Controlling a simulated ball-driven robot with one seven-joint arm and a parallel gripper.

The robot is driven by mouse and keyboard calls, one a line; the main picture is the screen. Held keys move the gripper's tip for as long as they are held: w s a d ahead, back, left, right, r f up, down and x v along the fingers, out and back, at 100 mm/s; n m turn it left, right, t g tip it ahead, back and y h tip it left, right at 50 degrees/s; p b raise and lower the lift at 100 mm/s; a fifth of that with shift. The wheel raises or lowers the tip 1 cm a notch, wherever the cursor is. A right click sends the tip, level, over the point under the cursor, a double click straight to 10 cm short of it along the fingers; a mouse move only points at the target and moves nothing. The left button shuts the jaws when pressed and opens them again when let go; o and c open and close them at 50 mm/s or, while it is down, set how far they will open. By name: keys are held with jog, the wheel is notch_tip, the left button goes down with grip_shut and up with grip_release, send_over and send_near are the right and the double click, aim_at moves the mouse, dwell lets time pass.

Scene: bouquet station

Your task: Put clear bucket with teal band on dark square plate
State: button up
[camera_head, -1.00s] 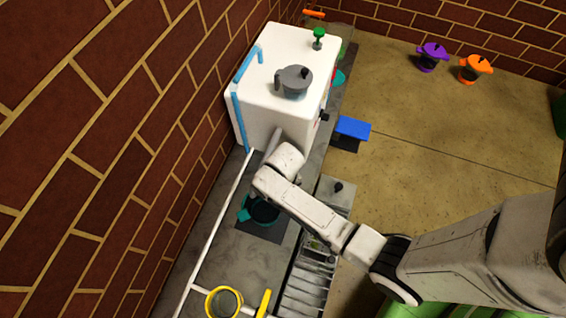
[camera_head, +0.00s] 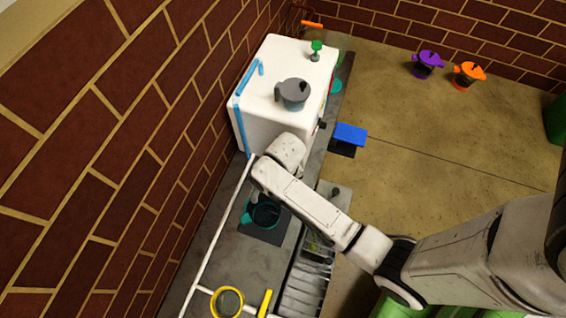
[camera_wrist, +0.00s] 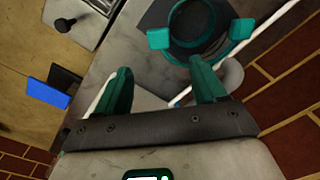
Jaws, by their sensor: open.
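The clear bucket with teal band (camera_head: 265,211) stands on the dark square plate (camera_head: 262,236) on the grey counter, in the head view. The bucket looks dark inside, with a teal tab on its side. In the wrist view the bucket (camera_wrist: 197,27) shows at the top with teal tabs on both sides, and the dark plate (camera_wrist: 152,16) lies under it. My gripper (camera_wrist: 163,84) is open, with two teal fingers apart and nothing between them. The bucket is beyond the fingertips, apart from them. In the head view my arm mostly hides the gripper.
A white box (camera_head: 288,70) with a grey lidded jug (camera_head: 292,94) on top stands behind the plate. A white rail (camera_head: 215,235) runs along the wall side. A yellow-rimmed container (camera_head: 227,301) is at the front. A blue block (camera_head: 350,134) is right of the box.

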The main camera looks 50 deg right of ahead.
jog(key=s+r+n+t, duration=0.1)
jog(key=s+r+n, duration=0.3)
jog(key=s+r, duration=0.8)
notch_tip(320, 180, up, 2)
jog(key=shift+d+r+p, duration=0.2)
jog(key=shift+p, duration=0.1)
jog(key=shift+w, duration=0.1)
jog(key=shift+c, duration=0.4)
dwell(1.3)
